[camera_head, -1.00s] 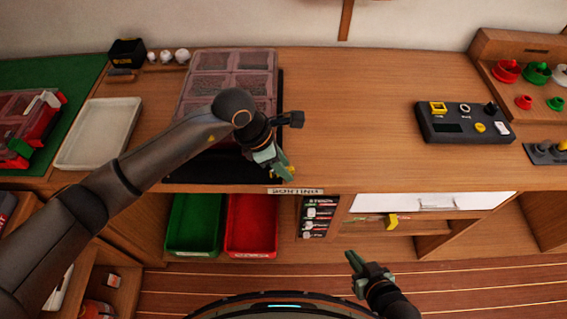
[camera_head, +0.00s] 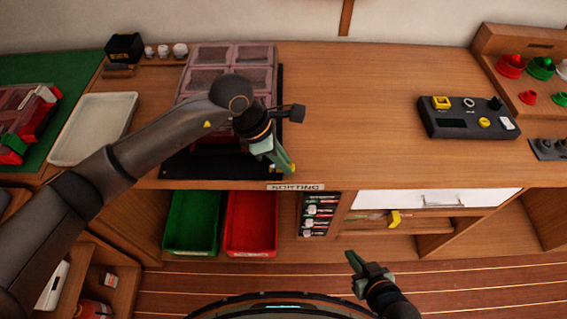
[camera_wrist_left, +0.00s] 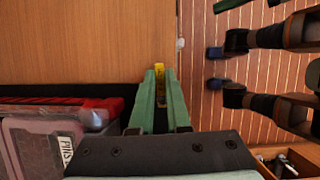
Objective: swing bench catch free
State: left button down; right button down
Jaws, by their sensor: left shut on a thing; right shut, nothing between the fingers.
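My left gripper (camera_head: 288,167) is low over the front edge of the bench (camera_head: 360,120), just right of the compartment case. In the left wrist view its green fingers (camera_wrist_left: 160,80) are shut on a small yellow piece (camera_wrist_left: 159,72) at the bench edge, which looks like the catch. The fingers hide most of it, so how far it is turned cannot be told. My right gripper (camera_head: 356,264) is shut and empty, low in front of the bench, away from the yellow piece.
The compartment case (camera_head: 228,55) stands on a black mat left of my left gripper. Green (camera_head: 192,220) and red (camera_head: 250,222) bins sit below the bench. A black control box (camera_head: 466,118) is at the right. The bench middle is clear.

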pick_arm(q)
jog(key=shift+s+m+b, duration=0.1)
jog(key=shift+m+b, duration=0.3)
jog(key=shift+m, duration=0.1)
pick_arm(e)
jog(key=shift+f, duration=0.85)
pick_arm(q)
jog(key=c, duration=0.9)
grip_release()
jog(key=v, duration=0.6)
jog(key=b+v, duration=0.1)
jog(key=v, duration=0.5)
jog(key=shift+w+r, duration=0.2)
jog(key=shift+r, duration=0.1)
pick_arm(e)
jog(key=shift+f, duration=0.7)
pick_arm(q)
jog(key=shift+s, duration=0.1)
pick_arm(e)
jog(key=shift+s, duration=0.1)
